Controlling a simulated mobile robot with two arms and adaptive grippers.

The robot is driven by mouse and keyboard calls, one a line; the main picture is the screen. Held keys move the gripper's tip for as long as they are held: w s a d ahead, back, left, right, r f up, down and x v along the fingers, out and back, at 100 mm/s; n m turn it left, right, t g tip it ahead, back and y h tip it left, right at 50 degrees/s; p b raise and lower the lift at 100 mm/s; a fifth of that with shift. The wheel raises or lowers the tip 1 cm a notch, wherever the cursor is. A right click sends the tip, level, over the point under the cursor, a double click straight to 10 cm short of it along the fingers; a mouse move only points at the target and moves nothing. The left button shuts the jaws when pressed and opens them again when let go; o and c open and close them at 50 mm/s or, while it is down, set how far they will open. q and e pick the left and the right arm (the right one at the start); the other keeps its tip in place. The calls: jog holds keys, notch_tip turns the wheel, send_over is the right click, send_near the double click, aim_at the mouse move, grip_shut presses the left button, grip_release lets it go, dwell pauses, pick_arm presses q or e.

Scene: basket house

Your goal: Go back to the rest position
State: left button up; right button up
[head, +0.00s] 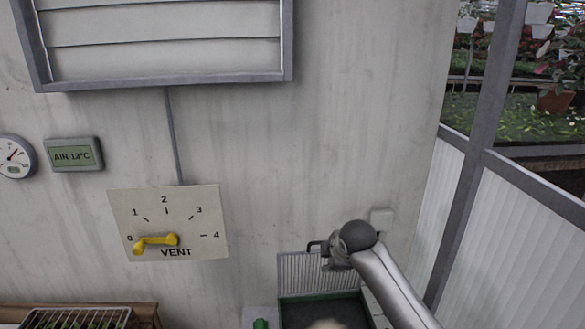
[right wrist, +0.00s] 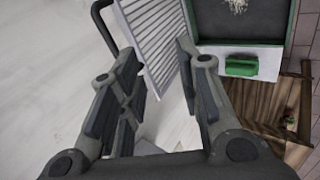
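My right gripper (head: 337,254) is at the lower right of the head view, in front of the wall and just above a striped light panel. In the right wrist view the right gripper (right wrist: 157,60) has its two fingers well apart, with nothing held between them. Part of the striped panel (right wrist: 152,30) shows behind the gap; I cannot tell whether a finger touches it. My left gripper is not in view.
A vent plate (head: 200,208) on the wall has a yellow lever (head: 157,242) pointing left to 0. A green-rimmed dark bin (head: 325,296) stands below the striped panel (head: 300,272). A glazed partition (head: 500,230) stands at right. A seedling tray (head: 75,317) is at lower left.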

jog(key=s+f+m+g, duration=0.1)
jog(key=s+f+m, duration=0.2)
jog(key=s+f, duration=0.5)
jog(key=s+f+m+g, duration=0.1)
jog(key=s+f+m, duration=0.3)
jog(key=s, duration=0.8)
jog(key=s+d+m+g, duration=0.1)
jog(key=s+d+m, duration=0.25)
jog(key=s, duration=0.85)
jog(key=s+d+m+g, duration=0.15)
jog(key=s+m, duration=0.35)
jog(key=s, duration=0.7)
notch_tip(320, 180, down, 27)
jog(key=b, duration=0.2)
jog(key=s+d+f+g, duration=0.1)
jog(key=s+f, duration=0.8)
jog(key=s+d+f+g+b, duration=0.1)
jog(key=s+d+f, duration=0.1)
jog(key=s+f, duration=0.7)
jog(key=shift+s+d+f+n+h, duration=0.15)
jog(key=shift+d+f+n+h, duration=0.15)
jog(key=shift+f+n, duration=0.25)
